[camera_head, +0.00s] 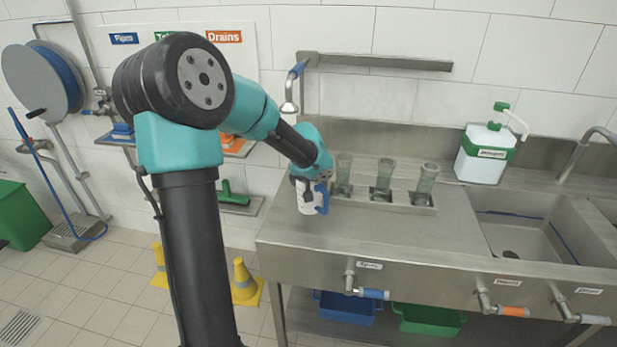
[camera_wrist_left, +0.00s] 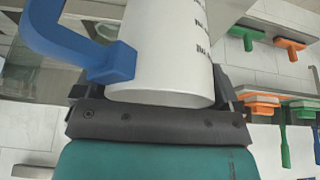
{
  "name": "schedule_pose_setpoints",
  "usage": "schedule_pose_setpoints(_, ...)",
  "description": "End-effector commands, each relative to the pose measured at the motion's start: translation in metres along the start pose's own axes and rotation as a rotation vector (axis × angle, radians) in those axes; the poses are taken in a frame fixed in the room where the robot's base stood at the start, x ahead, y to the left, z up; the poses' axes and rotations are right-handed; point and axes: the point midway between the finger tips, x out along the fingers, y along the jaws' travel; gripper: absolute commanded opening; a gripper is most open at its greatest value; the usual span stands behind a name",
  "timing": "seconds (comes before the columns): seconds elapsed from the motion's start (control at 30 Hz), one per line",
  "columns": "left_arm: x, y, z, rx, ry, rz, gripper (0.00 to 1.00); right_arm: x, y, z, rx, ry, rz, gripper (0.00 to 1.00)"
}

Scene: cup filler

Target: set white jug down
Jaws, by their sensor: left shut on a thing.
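The white jug (camera_head: 307,200) with a blue handle stands at the left end of the steel counter (camera_head: 350,243), partly hidden by my arm. In the left wrist view the jug (camera_wrist_left: 165,55) fills the upper middle, with its blue handle (camera_wrist_left: 75,50) to the left and dark markings on its side. My left gripper (camera_head: 306,180) is shut on the jug. In the head view the jug's base appears at the counter surface, but I cannot tell whether it touches. My right gripper is not in view.
Several clear cups (camera_head: 384,174) stand in a tray right of the jug. A white and green dispenser (camera_head: 487,152) stands further right, by a sink (camera_head: 520,235). Taps (camera_head: 362,292) stick out of the counter front. The middle of the counter is clear.

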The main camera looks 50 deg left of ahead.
Motion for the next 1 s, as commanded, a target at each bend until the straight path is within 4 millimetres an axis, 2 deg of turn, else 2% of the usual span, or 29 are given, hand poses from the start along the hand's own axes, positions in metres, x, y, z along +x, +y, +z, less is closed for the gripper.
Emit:
schedule_pose_setpoints(0.3,0.031,-0.014,-0.057,-0.002,0.001,-0.001,0.65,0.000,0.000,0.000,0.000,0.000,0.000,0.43)
schedule_pose_setpoints(0.6,0.054,-0.024,-0.102,-0.001,0.001,-0.001,0.65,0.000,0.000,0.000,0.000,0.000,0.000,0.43)
schedule_pose_setpoints(0.73,0.058,-0.026,-0.109,0.000,0.001,-0.001,0.65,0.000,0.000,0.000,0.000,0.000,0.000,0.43)
schedule_pose_setpoints(1.0,0.058,-0.026,-0.110,0.000,0.000,-0.001,0.65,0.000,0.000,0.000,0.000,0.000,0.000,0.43)
